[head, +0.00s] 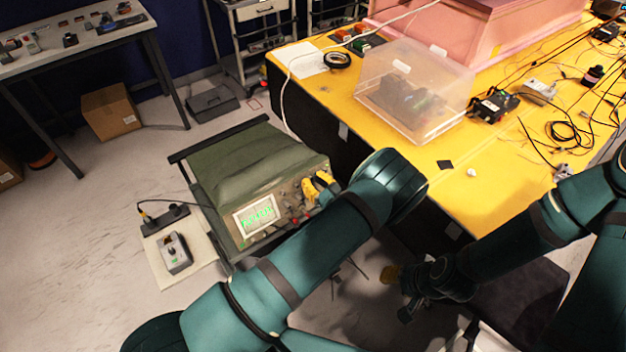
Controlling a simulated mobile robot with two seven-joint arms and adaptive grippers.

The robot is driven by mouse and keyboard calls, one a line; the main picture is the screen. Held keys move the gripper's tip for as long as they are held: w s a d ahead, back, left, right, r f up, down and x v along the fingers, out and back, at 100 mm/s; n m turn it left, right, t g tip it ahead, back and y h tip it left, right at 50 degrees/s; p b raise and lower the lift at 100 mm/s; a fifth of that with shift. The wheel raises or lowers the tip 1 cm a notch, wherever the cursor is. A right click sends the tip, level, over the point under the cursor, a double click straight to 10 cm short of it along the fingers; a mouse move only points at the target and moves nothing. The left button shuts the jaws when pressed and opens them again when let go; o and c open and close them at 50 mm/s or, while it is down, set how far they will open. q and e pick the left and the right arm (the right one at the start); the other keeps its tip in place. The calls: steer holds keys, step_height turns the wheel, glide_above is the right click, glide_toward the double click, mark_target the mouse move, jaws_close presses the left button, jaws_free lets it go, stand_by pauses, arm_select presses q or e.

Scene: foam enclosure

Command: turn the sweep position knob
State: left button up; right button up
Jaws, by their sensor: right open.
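A green oscilloscope (236,171) with a lit green screen (257,214) stands on a cart left of the yellow table. Its front panel carries several small knobs and sockets. I cannot tell which is the sweep position knob; it may be hidden by my gripper or arm. My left gripper (317,189), with yellow fingers, is at the upper right of the panel, partly hidden behind my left arm. Whether it touches a knob is unclear. My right gripper (396,291) is open, low and right of the oscilloscope, away from the panel.
A grey box with a knob (175,253) sits on a pale board left of the oscilloscope. The yellow table (448,186) holds a clear plastic box (420,85), cables and small devices. A cardboard box (110,112) lies on the floor. Open floor shows at left.

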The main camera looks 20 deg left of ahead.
arm_select(q)
jaws_close()
steer(key=shift+r+m+t+h+b, duration=0.1)
steer(key=shift+m+t+h+b, duration=0.35)
steer(key=shift+m, duration=0.95)
steer(key=shift+o, duration=2.1)
jaws_free()
steer(key=shift+a, duration=0.1)
steer(key=shift+s+d, duration=0.2)
steer(key=shift+d, duration=0.2)
steer(key=v, duration=0.6)
steer(key=shift+s+d, duration=0.25)
